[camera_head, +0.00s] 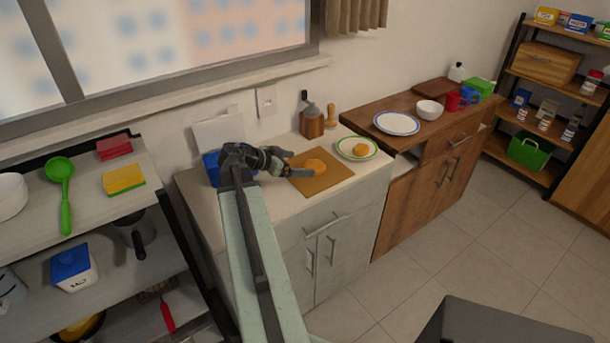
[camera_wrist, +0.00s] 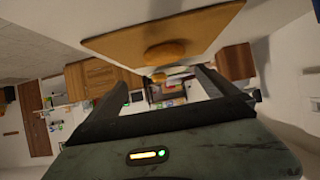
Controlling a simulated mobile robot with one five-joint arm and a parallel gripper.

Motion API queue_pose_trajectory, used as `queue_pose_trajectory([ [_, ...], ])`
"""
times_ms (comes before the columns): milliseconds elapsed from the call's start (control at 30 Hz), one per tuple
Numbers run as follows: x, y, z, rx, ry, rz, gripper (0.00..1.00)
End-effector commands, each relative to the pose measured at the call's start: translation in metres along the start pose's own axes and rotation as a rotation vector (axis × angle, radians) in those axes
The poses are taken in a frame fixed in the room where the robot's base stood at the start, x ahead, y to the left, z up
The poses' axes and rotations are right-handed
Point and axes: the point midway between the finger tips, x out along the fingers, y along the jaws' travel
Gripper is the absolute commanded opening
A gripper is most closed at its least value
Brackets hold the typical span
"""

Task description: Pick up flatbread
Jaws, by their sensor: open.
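A round orange-brown flatbread (camera_head: 315,166) lies on a tan cutting board (camera_head: 325,183) on the white counter. In the wrist view the flatbread (camera_wrist: 165,53) shows on the board (camera_wrist: 110,42) near the top, beyond the fingers. A similar round piece (camera_head: 361,149) lies on a green-rimmed plate (camera_head: 343,146) to the right. My gripper (camera_head: 298,164) is open, with its fingers pointing right over the board's left part, close to the flatbread. The open fingers (camera_wrist: 163,80) show in the wrist view with nothing visibly held. I cannot tell whether a fingertip touches the flatbread.
A wooden holder (camera_head: 311,124) and a pepper mill (camera_head: 330,117) stand behind the board. A blue object (camera_head: 211,168) is beside my gripper on the left. A wooden cabinet with a blue-rimmed plate (camera_head: 397,123) adjoins on the right. The counter's front strip is clear.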

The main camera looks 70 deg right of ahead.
Motion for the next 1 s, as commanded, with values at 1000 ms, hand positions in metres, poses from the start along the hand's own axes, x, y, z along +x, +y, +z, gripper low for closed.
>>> queue_pose_trajectory([
  [1000,0.083,-0.008,0.008,-0.001,-0.001,0.000,0.97],
])
